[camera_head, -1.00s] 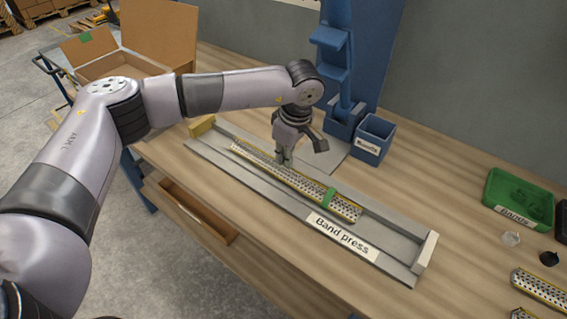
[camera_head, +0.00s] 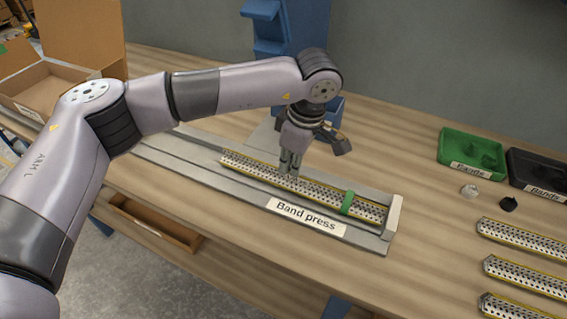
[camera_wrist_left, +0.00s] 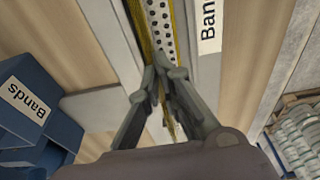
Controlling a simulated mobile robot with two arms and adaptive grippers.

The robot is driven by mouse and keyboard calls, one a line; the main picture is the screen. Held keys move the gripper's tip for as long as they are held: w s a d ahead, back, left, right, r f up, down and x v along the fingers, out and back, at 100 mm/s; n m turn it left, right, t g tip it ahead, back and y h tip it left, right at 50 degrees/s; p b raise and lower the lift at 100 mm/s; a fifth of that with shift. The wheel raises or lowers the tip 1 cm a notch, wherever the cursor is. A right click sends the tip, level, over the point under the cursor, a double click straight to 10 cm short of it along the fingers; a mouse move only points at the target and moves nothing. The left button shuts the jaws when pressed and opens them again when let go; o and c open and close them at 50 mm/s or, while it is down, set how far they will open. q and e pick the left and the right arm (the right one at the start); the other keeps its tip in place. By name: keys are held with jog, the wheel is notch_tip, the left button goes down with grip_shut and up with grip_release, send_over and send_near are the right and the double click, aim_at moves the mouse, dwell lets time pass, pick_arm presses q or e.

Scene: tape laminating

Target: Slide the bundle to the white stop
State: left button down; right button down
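The bundle (camera_head: 325,198) is a stack of perforated metal strips with yellow edges, lying lengthwise in the channel of the grey Band press (camera_head: 180,160). A green band (camera_head: 347,203) wraps it near its right end. That end is at or very near the white stop (camera_head: 394,216); I cannot tell whether they touch. My left gripper (camera_head: 289,170) points down at the bundle's middle. In the left wrist view its fingers (camera_wrist_left: 165,74) are closed together on the bundle (camera_wrist_left: 159,25). My right gripper is not in view.
Several loose perforated strips (camera_head: 520,236) lie at the right edge. A cardboard box (camera_head: 50,85) stands at left.

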pick_arm(q)
jog(key=shift+s+f, duration=0.2)
jog(key=shift+f, duration=0.1)
